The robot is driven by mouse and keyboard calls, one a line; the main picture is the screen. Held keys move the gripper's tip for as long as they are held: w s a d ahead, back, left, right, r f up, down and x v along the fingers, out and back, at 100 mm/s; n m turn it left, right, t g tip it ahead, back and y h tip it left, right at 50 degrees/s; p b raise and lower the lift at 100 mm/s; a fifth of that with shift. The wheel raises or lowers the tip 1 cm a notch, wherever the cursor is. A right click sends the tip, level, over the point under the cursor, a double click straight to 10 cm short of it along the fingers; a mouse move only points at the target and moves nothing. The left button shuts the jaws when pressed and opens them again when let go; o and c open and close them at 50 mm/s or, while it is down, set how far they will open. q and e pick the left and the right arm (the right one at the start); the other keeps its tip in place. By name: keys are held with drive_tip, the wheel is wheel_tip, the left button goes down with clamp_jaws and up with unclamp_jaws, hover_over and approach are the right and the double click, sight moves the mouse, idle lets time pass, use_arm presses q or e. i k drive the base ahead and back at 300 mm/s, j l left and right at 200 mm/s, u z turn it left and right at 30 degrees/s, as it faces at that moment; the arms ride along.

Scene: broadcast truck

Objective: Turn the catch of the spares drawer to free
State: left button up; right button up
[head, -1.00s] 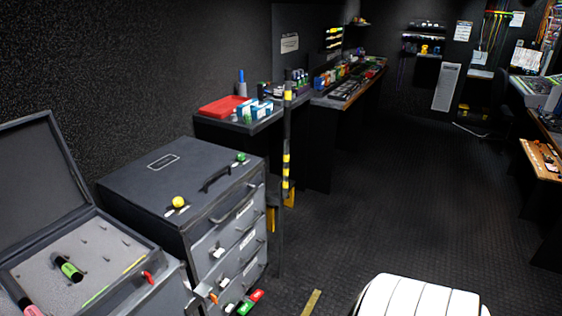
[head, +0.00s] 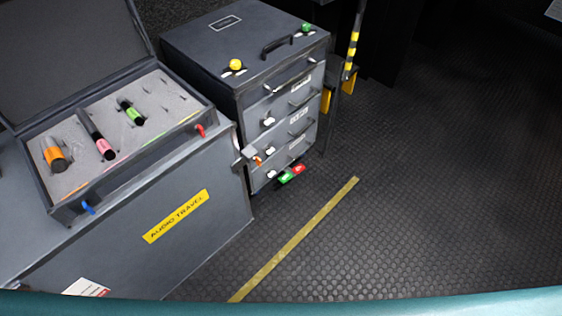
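A dark grey drawer cabinet (head: 190,48) stands upper left of centre in the head view, with its drawer fronts facing right and toward me. The drawers look shut. White catches sit near the left edge of the fronts: an upper catch (head: 268,122), a middle catch (head: 271,149) and a low catch (head: 271,174). White labels (head: 299,116) on the fronts are too small to read, so I cannot tell which is the spares drawer or how its catch is set. Neither of my grippers is in view.
An open foam-lined case (head: 72,205) holding several coloured cylinders stands left of the cabinet on a grey case marked AUDIO TRAVEL (head: 177,216). Green (head: 285,177) and red (head: 299,169) pieces show low by the drawers. A yellow floor strip (head: 295,240) crosses clear floor (head: 430,200).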

sight(293, 150)
drive_tip(key=l+u, duration=0.1)
drive_tip(key=u, duration=0.45)
drive_tip(key=i+l+u, duration=0.1)
drive_tip(key=l+u, duration=0.3)
drive_tip(key=l, duration=0.3)
drive_tip(key=l+u, duration=0.45)
drive_tip(key=l, duration=0.3)
